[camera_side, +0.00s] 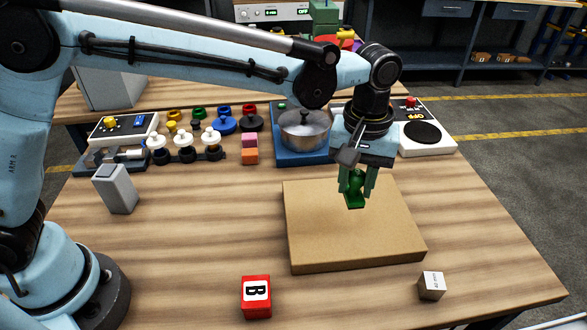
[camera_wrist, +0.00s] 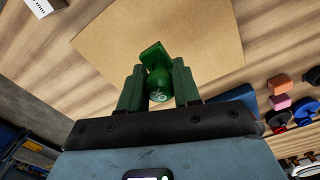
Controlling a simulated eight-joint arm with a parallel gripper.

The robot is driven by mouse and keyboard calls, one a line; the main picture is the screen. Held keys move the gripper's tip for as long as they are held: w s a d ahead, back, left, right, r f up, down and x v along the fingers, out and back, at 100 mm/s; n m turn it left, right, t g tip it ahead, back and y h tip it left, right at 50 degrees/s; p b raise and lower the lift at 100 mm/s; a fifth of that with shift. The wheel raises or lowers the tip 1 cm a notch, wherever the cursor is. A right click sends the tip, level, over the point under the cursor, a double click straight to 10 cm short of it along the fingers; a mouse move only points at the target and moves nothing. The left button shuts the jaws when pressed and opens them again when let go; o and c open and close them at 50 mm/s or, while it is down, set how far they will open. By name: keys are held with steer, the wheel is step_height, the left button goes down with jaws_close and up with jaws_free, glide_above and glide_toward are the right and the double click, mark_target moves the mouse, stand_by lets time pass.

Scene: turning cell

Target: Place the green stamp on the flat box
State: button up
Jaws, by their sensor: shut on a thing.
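The green stamp (camera_side: 354,193) is held between the fingers of my gripper (camera_side: 357,182), over the flat box in the side view. In the wrist view the stamp (camera_wrist: 157,75) sits between the two green fingers of my gripper (camera_wrist: 158,88), its round knob toward the camera. The flat box (camera_side: 345,228) is a brown cardboard slab on the wooden table, its top bare. It also shows in the wrist view (camera_wrist: 205,45) behind the stamp. I cannot tell whether the stamp's lower end touches the box top or hangs just above it.
A red block marked B (camera_side: 256,296) and a small white cube (camera_side: 431,286) lie in front of the box. A grey block (camera_side: 115,189) stands at left. A pot (camera_side: 304,130), pink and orange blocks (camera_side: 250,149) and a white scale-like device (camera_side: 424,135) stand behind.

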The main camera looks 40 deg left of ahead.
mark_target(353, 195)
steer(key=shift+w+a+f, duration=0.35)
steer(key=shift+w+f, duration=0.05)
steer(key=shift+w, duration=0.2)
steer(key=shift+f, duration=2)
steer(key=shift+f, duration=0.15)
steer(key=o, duration=1.1)
steer(key=shift+c, duration=0.2)
